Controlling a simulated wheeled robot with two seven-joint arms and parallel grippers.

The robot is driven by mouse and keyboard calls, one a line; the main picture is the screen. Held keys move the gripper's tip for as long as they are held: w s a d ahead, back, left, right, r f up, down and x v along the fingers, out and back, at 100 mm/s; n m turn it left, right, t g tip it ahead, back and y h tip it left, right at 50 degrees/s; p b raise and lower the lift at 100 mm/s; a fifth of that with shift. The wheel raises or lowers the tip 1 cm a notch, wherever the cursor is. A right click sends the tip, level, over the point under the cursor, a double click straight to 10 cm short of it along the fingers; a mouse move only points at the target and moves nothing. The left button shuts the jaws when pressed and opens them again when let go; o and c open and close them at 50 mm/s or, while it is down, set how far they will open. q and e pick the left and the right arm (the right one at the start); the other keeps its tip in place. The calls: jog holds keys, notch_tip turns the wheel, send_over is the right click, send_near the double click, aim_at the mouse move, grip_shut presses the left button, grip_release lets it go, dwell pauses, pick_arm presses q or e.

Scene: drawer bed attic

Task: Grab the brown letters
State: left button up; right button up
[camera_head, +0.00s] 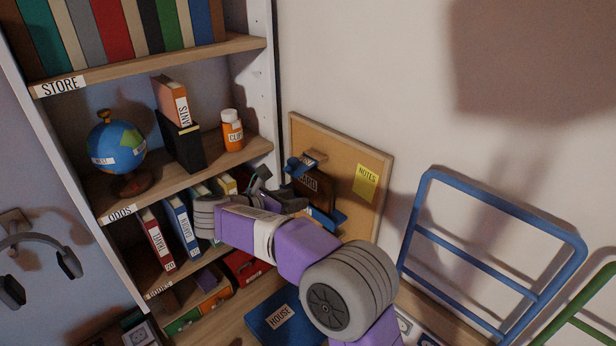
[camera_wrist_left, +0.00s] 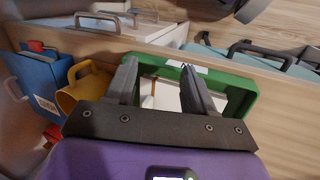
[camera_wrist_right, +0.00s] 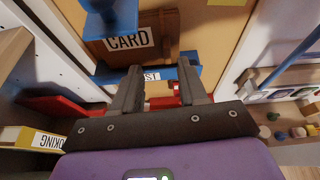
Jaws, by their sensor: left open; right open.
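A flat brown item labelled CARD (camera_head: 314,184), which looks like the brown letters, stands in a blue wall holder (camera_head: 338,217) on the corkboard. It also shows at the top of the right wrist view (camera_wrist_right: 168,24). The holder's blue front bar (camera_wrist_right: 104,77) bears a label partly hidden by a finger. My right gripper (camera_wrist_right: 160,76) is open and empty, its fingertips in front of the bar and just below the brown item in that view. My left gripper (camera_wrist_left: 158,72) is open above a green-rimmed frame or tray (camera_wrist_left: 242,98) and is outside the head view.
The shelf unit at left holds a globe (camera_head: 118,146), an orange bottle (camera_head: 231,130) and books close to my right arm. A yellow note (camera_head: 366,183) is on the corkboard (camera_head: 377,209). A blue rail (camera_head: 490,217) stands at right. A yellow mug (camera_wrist_left: 84,91) is beside my left gripper.

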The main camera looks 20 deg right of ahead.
aim_at(315, 198)
jog(key=shift+m+g, duration=0.3)
jog(key=shift+m, duration=0.2)
jog(key=x, duration=0.7)
jog(key=shift+s+d, duration=0.15)
jog(key=shift+s, duration=0.25)
grip_shut()
